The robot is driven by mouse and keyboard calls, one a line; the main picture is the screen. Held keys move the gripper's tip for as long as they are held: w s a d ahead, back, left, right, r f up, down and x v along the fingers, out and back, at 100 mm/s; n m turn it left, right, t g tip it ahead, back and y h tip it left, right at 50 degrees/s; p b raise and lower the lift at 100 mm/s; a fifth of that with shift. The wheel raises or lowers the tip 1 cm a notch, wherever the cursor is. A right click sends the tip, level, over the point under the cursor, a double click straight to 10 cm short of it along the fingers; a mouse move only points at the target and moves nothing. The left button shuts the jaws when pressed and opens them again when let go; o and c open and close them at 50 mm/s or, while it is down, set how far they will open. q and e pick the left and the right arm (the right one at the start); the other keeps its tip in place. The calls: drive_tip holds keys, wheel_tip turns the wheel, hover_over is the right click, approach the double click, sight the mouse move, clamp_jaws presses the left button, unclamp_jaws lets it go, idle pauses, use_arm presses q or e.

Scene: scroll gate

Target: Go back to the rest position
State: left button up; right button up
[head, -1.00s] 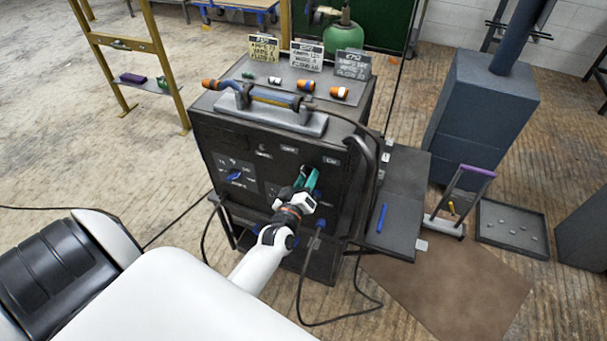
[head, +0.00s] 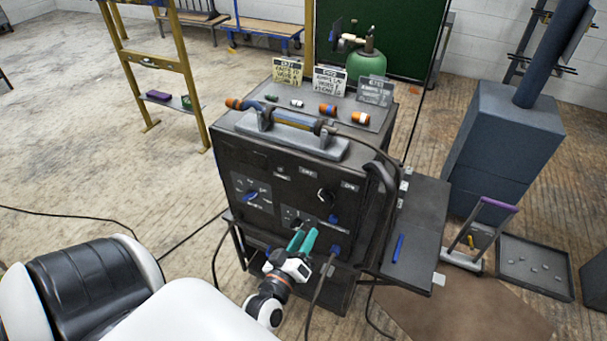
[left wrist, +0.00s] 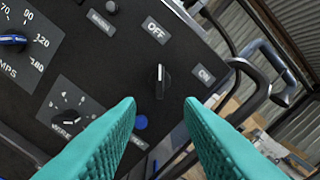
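My left gripper (head: 303,239) with teal fingers is in front of the black welding machine (head: 235,155), below its black switch knob (head: 326,197) in the head view. In the left wrist view the two fingers (left wrist: 160,106) are spread apart with nothing between them. The black knob (left wrist: 160,80) stands beyond the fingertips, clear of them, between the OFF label (left wrist: 156,31) and the ON label (left wrist: 204,75). My right gripper is not in view.
A side shelf (head: 425,225) holds a blue stick (head: 398,248). Cables hang at the machine's front. A grey tray (head: 535,262) is on the floor at right. Open floor lies left.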

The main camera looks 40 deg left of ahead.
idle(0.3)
use_arm(q)
drive_tip(key=s+d+f+m+g+h, duration=0.2)
drive_tip(key=s+d+f+g, duration=0.1)
drive_tip(key=f, duration=0.6)
drive_tip(key=s+d+f+m+g+h, duration=0.1)
drive_tip(key=s+d+f+m+g, duration=0.2)
drive_tip(key=f, duration=0.7)
drive_tip(key=s+d+f+m+g+h, duration=0.2)
drive_tip(key=s+f, duration=0.2)
drive_tip(key=f, duration=0.5)
drive_tip(key=s+f+m+g, duration=0.2)
drive_tip(key=s+f, duration=0.2)
drive_tip(key=s, duration=0.3)
drive_tip(key=s+a+f+m+g, duration=0.1)
drive_tip(key=s+f+m+g, duration=0.1)
drive_tip(key=s+f, duration=0.3)
drive_tip(key=s+a+f+m+g, duration=0.1)
drive_tip(key=s+f+g, duration=0.3)
drive_tip(key=s, duration=0.7)
drive_tip(key=shift+f+m+y, duration=0.3)
drive_tip(key=shift+f+m, duration=0.1)
drive_tip(key=shift+m, duration=0.3)
drive_tip(key=shift+a, duration=0.1)
